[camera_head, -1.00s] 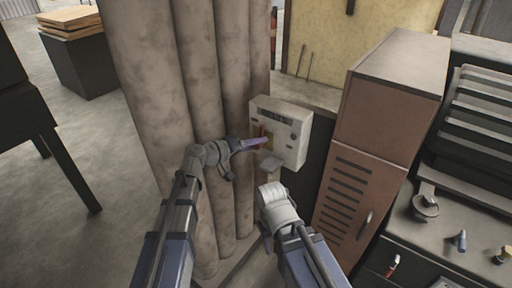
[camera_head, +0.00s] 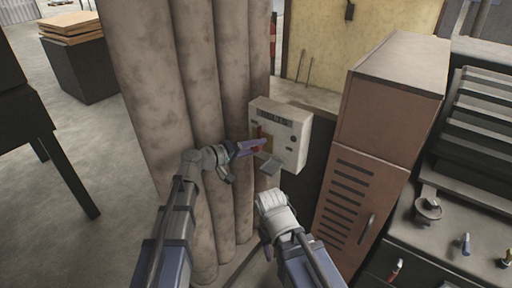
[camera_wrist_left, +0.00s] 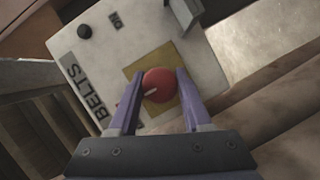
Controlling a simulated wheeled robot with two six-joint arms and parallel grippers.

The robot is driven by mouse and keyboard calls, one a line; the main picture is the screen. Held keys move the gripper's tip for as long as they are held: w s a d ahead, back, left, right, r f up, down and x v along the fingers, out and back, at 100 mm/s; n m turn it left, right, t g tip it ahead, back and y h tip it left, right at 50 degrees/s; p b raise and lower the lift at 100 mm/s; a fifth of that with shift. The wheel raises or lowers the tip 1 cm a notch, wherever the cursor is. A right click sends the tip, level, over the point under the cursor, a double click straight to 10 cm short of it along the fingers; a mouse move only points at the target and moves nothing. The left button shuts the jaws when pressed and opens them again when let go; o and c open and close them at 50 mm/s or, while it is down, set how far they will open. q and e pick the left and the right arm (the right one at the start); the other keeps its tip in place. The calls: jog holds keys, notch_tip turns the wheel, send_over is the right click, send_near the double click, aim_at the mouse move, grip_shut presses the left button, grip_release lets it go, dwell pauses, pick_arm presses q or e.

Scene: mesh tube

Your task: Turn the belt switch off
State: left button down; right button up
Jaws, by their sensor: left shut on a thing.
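The belt switch box (camera_head: 291,128) is pale and fixed beside the brown columns. In the left wrist view its face (camera_wrist_left: 190,65) carries the word BELTS, an ON mark, and a red round knob (camera_wrist_left: 160,85) with a white pointer line on a yellow plate. My left gripper (camera_head: 257,147) is at the box's left side in the head view. Its purple fingers (camera_wrist_left: 159,93) stand on either side of the knob and are shut on it. My right arm ends in a light grey wrist (camera_head: 274,203) below the box; its fingers cannot be made out.
A grey part (camera_head: 270,163) juts out at the box's lower edge; I cannot tell what it belongs to. A brown cabinet (camera_head: 368,150) stands to the right, with a workbench (camera_head: 440,235) beyond. The thick columns (camera_head: 190,100) rise close to my left arm.

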pick_arm(q)
jog(key=shift+c, duration=1.7)
grip_release()
jog(key=shift+w+a+r, duration=0.1)
jog(key=shift+w+a, duration=0.05)
jog(key=shift+w, duration=0.05)
jog(key=p+v, duration=0.1)
jog(key=v, duration=0.6)
jog(key=shift+s+a, duration=0.25)
jog(key=shift+a, duration=0.05)
